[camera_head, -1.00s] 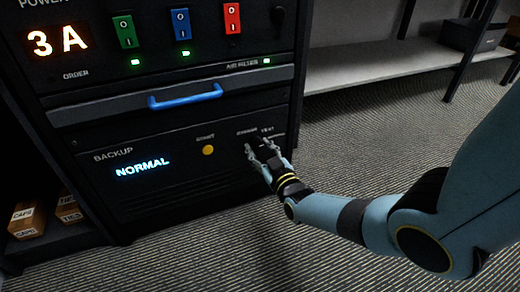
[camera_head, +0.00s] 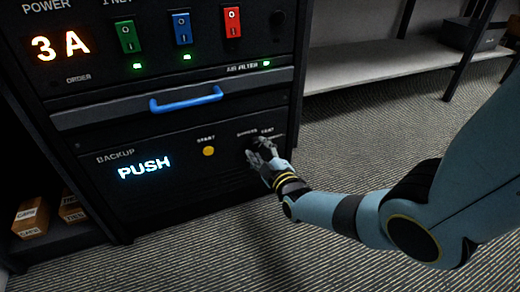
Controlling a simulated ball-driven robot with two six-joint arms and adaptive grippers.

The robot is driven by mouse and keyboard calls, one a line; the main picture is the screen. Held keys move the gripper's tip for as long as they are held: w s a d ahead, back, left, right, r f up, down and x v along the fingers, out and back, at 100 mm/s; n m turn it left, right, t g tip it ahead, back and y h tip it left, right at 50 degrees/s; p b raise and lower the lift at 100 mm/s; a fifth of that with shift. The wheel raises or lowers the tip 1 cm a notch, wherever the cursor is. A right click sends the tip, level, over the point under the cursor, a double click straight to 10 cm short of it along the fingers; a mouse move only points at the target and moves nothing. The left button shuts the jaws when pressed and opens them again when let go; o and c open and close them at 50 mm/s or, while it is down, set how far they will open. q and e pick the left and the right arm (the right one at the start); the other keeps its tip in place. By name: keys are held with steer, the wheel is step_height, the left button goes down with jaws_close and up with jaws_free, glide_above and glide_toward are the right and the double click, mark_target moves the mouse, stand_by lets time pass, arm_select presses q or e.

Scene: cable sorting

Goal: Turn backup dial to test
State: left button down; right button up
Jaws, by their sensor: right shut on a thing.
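The backup panel (camera_head: 190,190) is the black lower section of the cabinet, with a lit display (camera_head: 145,167) reading PUSH. A yellow START button (camera_head: 208,151) sits right of the display. The black dial (camera_head: 254,143) is at the panel's right, under small blurred labels, the rightmost seeming to read TEST. My right gripper (camera_head: 256,154) is at the dial and shut on it, its fingers hiding most of it. I cannot tell where the dial points. My left gripper is not in view.
Above are a drawer with a blue handle (camera_head: 186,99) and green (camera_head: 128,37), blue (camera_head: 182,28) and red (camera_head: 232,22) switches with green lights. Small boxes (camera_head: 31,217) stand on a shelf at the lower left. A grey shelf (camera_head: 375,62) is behind right; the carpet is clear.

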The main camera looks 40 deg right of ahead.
stand_by(0.4)
steer(key=o, duration=1.1)
steer(key=shift+o, duration=0.2)
steer(key=shift+s, duration=0.1)
steer(key=s+a, duration=0.2)
steer(key=s, duration=0.9)
steer(key=shift+s+a+r, duration=0.15)
steer(key=shift+s+r, duration=0.1)
steer(key=shift+s, duration=0.1)
